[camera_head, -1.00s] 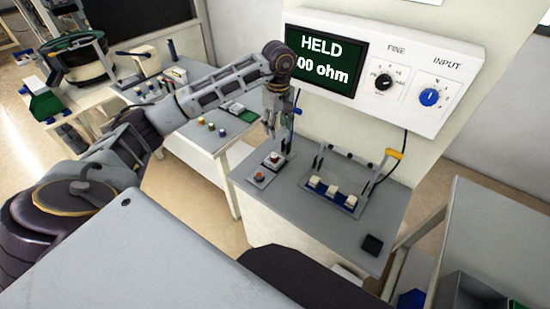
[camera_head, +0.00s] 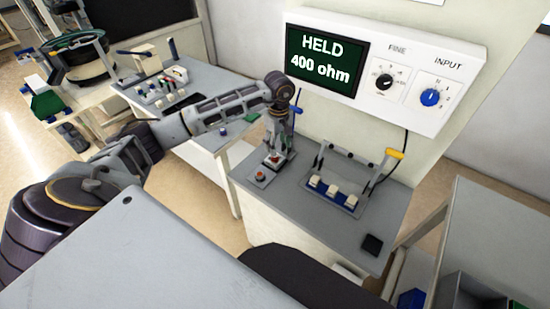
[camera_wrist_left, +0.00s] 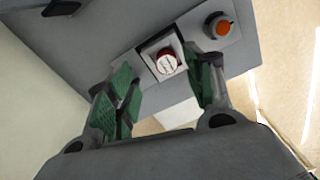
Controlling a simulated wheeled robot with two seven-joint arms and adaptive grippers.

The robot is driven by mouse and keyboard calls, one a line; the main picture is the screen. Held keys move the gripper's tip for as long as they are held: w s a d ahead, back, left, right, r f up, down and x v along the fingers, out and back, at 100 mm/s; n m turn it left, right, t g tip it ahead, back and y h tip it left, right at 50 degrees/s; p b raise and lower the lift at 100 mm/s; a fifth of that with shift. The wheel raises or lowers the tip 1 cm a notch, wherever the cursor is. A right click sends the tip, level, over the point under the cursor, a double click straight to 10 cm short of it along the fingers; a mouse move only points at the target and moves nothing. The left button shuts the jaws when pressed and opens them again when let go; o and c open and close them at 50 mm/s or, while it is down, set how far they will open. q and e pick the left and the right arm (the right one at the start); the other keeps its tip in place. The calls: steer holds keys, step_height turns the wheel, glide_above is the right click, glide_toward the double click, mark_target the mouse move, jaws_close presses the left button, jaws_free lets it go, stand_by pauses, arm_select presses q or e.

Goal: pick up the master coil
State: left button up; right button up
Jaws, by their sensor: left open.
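The likely master coil (camera_wrist_left: 168,62) is a small round piece with a red rim and a pale lettered top. It sits in a square, light-edged nest on a grey plate. In the head view the coil (camera_head: 272,158) is partly covered by my left gripper (camera_head: 276,147), which points down at it. In the left wrist view my left gripper (camera_wrist_left: 164,85) is open, its green-padded fingers spread to either side of the coil. I see no clear contact. My right gripper is not in view.
An orange button (camera_wrist_left: 221,28) is beside the nest. A fixture with white blocks (camera_head: 331,190) and a yellow-handled lever (camera_head: 393,154) stands to the right. The wall display (camera_head: 325,60) reads HELD 400 ohm. A black square (camera_head: 372,244) lies at the bench front.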

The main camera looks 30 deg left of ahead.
mark_target(275, 158)
arm_select(q)
steer(key=shift+f, duration=0.1)
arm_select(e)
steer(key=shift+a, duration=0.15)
arm_select(q)
steer(key=shift+s+a+f, duration=0.1)
steer(key=shift+f, duration=0.25)
steer(key=shift+s+a+f, duration=0.1)
steer(key=shift+a+f, duration=0.05)
steer(key=shift+f, duration=0.35)
steer(key=shift+s+a+f, duration=0.1)
steer(key=shift+a+f, duration=0.05)
steer(key=shift+f, duration=0.35)
steer(key=shift+f+p, duration=0.35)
steer(key=shift+f, duration=0.9)
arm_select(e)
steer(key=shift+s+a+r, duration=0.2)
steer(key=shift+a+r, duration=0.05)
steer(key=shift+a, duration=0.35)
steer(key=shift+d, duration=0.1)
arm_select(q)
steer(key=c, duration=1.1)
